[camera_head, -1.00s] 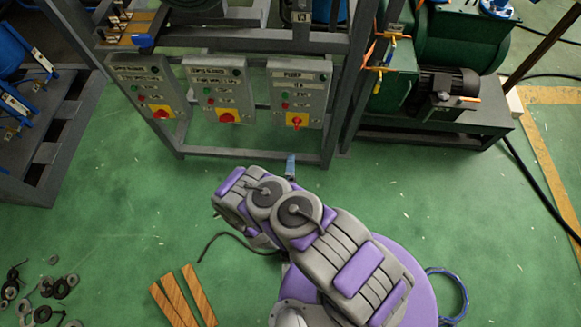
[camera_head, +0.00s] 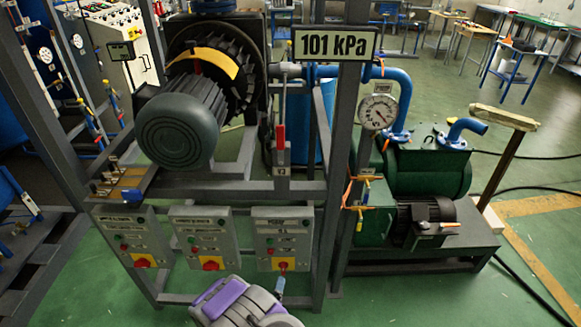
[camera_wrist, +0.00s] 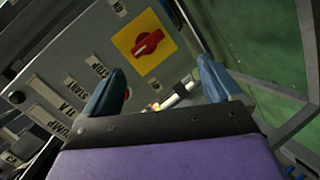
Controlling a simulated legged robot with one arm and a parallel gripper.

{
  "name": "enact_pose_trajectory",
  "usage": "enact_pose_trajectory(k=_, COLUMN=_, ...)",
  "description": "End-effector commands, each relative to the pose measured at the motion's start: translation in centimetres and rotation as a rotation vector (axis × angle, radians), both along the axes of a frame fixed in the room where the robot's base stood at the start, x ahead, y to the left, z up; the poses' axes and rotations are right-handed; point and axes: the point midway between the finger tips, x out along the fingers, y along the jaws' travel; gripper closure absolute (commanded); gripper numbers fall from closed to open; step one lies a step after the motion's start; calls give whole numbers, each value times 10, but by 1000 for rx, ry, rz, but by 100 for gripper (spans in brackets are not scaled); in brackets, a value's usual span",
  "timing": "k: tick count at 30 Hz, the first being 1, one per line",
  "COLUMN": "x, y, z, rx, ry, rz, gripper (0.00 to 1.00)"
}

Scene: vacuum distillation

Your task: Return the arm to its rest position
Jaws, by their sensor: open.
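My arm (camera_head: 235,303) shows grey and purple at the bottom of the head view, folded low in front of the frame. In the wrist view my gripper (camera_wrist: 166,88) is open, its two blue fingers apart with nothing held between them. A grey control box (camera_wrist: 75,65) lies beyond the fingers, with a red rotary switch (camera_wrist: 149,42) on a yellow plate. In the head view the rightmost control box (camera_head: 283,238) stands just above my arm. One blue fingertip shows below that box; the rest of my gripper is hidden there.
Two more control boxes (camera_head: 203,240) (camera_head: 128,236) hang on the grey frame. A green motor (camera_head: 180,130) sits above them. A pressure gauge (camera_head: 378,112), a "101 kPa" sign (camera_head: 336,44) and a green pump (camera_head: 430,172) stand to the right.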

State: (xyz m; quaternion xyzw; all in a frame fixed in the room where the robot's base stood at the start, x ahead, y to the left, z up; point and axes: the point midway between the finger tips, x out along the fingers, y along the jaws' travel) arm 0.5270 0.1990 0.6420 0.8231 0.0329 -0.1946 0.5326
Motion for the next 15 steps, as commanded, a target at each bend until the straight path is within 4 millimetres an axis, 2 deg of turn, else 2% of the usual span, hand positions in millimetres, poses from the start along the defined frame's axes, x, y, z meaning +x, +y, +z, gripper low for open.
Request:
enact_pose_trajectory(k=1, x=9, y=2, z=10, rx=48, ry=25, rz=-25, gripper=8)
enact_pose_trajectory(k=6, x=27, y=7, z=35, rx=200, ry=138, rz=-92, gripper=8)
enact_pose_trajectory(k=15, x=40, y=10, z=94, rx=439, ry=332, rz=-193, gripper=8)
